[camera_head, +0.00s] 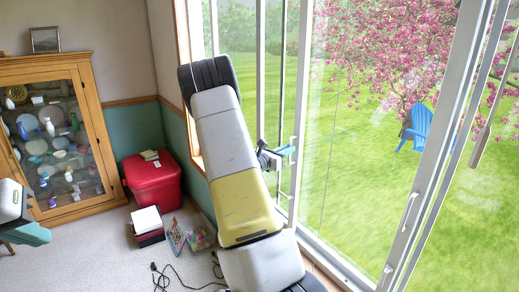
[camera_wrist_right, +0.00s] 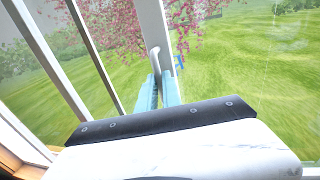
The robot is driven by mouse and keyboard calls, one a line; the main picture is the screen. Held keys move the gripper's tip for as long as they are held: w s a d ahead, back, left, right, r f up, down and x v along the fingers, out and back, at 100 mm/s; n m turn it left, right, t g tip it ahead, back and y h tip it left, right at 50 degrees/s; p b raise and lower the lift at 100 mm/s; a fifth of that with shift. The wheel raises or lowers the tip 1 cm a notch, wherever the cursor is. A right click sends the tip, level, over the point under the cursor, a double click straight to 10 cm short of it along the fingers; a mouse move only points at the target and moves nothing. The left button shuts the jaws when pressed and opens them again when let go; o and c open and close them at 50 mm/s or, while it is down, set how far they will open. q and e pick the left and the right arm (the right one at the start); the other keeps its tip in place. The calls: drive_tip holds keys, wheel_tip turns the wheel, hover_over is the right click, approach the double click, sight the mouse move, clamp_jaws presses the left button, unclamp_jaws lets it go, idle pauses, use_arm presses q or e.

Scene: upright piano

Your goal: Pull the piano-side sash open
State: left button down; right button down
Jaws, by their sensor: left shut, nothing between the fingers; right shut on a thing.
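The tall window has sliding glass sashes with white frames. My right gripper (camera_head: 287,150) is at a white sash stile (camera_head: 302,80) in the middle of the head view. In the right wrist view its teal fingers (camera_wrist_right: 159,92) are shut on a white pull handle (camera_wrist_right: 155,58) on a white upright stile (camera_wrist_right: 153,25). The fingers hide the lower part of the handle. My left gripper (camera_head: 38,236) is shut and empty at the left edge of the head view, far from the window. No piano shows in either view.
Another white handle (camera_head: 409,211) is on a frame to the right. A glass display cabinet (camera_head: 92,125), a red box-like seat (camera_head: 153,180) and small items stand at left. Black cables (camera_head: 172,275) lie on the carpet (camera_head: 85,262). My right arm hides part of the wall and window.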

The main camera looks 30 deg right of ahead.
drive_tip(key=shift+s, duration=0.65)
drive_tip(key=c, duration=1.5)
unclamp_jaws()
drive_tip(key=v, duration=0.7)
drive_tip(key=shift+s+a, duration=0.1)
drive_tip(key=shift+a, duration=0.25)
